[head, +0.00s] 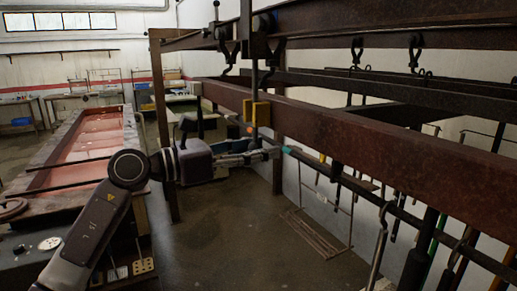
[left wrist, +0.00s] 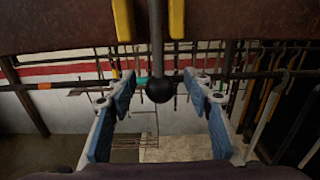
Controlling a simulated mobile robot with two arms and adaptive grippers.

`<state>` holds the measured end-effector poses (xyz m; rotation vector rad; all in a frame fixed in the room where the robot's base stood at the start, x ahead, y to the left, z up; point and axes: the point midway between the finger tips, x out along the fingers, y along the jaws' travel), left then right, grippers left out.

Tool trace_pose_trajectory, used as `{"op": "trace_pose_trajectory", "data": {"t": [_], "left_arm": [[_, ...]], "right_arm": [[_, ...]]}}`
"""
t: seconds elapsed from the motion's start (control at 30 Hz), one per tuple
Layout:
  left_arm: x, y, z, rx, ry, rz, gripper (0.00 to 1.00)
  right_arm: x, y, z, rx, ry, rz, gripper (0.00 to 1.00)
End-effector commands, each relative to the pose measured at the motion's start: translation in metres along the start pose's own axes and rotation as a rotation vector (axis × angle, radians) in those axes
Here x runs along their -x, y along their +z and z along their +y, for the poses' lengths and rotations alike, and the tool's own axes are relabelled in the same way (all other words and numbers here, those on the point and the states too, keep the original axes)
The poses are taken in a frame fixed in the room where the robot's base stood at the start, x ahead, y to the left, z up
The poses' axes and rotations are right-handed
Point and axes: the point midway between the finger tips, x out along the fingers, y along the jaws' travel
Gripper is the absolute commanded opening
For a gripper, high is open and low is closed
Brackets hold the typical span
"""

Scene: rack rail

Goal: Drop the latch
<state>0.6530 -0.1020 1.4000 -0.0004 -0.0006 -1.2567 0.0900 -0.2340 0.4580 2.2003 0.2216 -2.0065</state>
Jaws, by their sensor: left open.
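The latch looks like a dark vertical rod (head: 254,82) that passes a yellow bracket (head: 262,113) on the rusty rail. In the left wrist view the rod (left wrist: 157,40) comes down between two yellow strips and ends in a black ball knob (left wrist: 160,90). My left gripper (head: 264,150) is below the bracket, pointing right. In the left wrist view its blue-padded fingers (left wrist: 160,84) are open, one on each side of the knob, with a visible gap on both sides. In the head view the knob is hard to make out near the fingers. My right gripper is not in view.
The rusty rail (head: 390,150) runs just above my left gripper. Hooks and hanging tools (head: 415,270) fill the right side. A long bench with a reddish top (head: 85,145) stands at left. Open floor (head: 215,235) lies below the gripper.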

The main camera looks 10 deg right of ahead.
Motion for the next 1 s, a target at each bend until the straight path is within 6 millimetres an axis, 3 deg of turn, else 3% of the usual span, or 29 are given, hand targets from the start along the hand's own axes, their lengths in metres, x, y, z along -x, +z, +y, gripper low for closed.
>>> {"op": "trace_pose_trajectory", "data": {"t": [0.6,1.0], "left_arm": [[0.065,-0.002,0.001,-0.001,0.001,0.001,0.46],[0.07,-0.001,0.001,0.005,0.0,-0.001,0.46]], "right_arm": [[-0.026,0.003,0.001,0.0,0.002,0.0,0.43],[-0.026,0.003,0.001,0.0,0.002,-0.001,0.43]]}}
